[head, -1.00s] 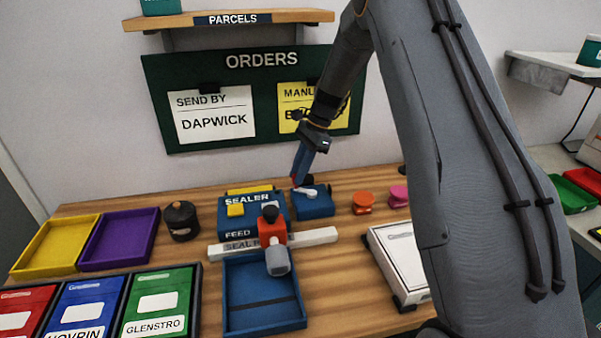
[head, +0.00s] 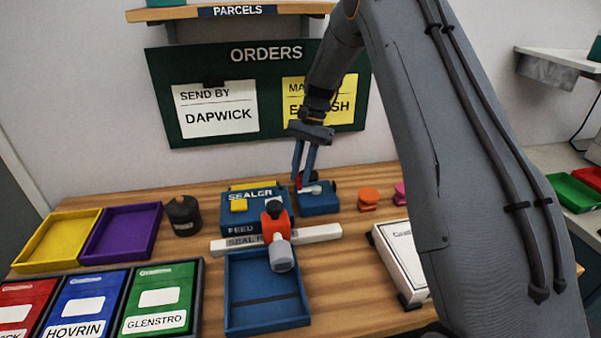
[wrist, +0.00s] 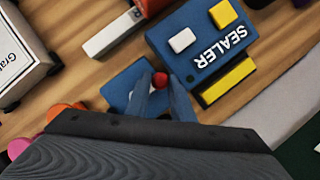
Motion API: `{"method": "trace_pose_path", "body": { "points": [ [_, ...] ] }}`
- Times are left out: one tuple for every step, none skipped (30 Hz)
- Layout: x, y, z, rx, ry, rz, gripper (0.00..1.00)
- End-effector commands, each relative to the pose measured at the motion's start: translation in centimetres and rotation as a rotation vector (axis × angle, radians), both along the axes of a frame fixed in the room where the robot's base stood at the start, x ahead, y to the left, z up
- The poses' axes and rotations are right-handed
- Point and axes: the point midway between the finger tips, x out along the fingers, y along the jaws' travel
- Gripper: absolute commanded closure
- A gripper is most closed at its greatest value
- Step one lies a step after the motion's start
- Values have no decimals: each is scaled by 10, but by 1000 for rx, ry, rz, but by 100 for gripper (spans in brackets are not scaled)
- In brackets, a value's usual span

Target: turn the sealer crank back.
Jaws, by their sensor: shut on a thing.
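The sealer (head: 242,222) is a blue box with a yellow button on the back part of the bench; it also shows in the wrist view (wrist: 188,62). Beside it on the right is a smaller blue box (head: 322,204) with a pale crank arm (head: 312,189) on top. The crank's red knob (wrist: 160,79) sits between my fingertips in the wrist view. My gripper (head: 303,181) reaches down from above and is shut on this knob; its blue fingers (wrist: 161,84) lie on both sides. They hide part of the crank.
A red-orange tool (head: 277,222) with a grey end stands before the sealer, above a blue tray (head: 236,310). Orange (head: 368,197) and pink spools stand to the right. A white box (head: 398,256) lies at front right, beside my arm.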

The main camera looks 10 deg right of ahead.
Motion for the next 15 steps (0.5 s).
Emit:
{"method": "trace_pose_path", "body": {
  "points": [
    [0, 0, 1, 0, 0, 4, 100],
    [0, 0, 1, 0, 0, 5, 100],
    [0, 0, 1, 0, 0, 6, 100],
    [0, 0, 1, 1, -1, 7, 100],
    [0, 0, 1, 0, 0, 8, 100],
    [0, 0, 1, 0, 0, 8, 100],
    [0, 0, 1, 0, 0, 8, 100],
    [0, 0, 1, 0, 0, 8, 100],
    [0, 0, 1, 1, 1, 8, 100],
    [0, 0, 1, 1, 1, 8, 100],
    [-1, 0, 1, 0, 1, 7, 100],
    [-1, 0, 1, 0, 1, 7, 100],
    [-1, 0, 1, 0, 1, 7, 74],
    [0, 0, 1, 0, 1, 7, 69],
    [-1, 0, 1, 0, 1, 7, 62]
  ]
}}
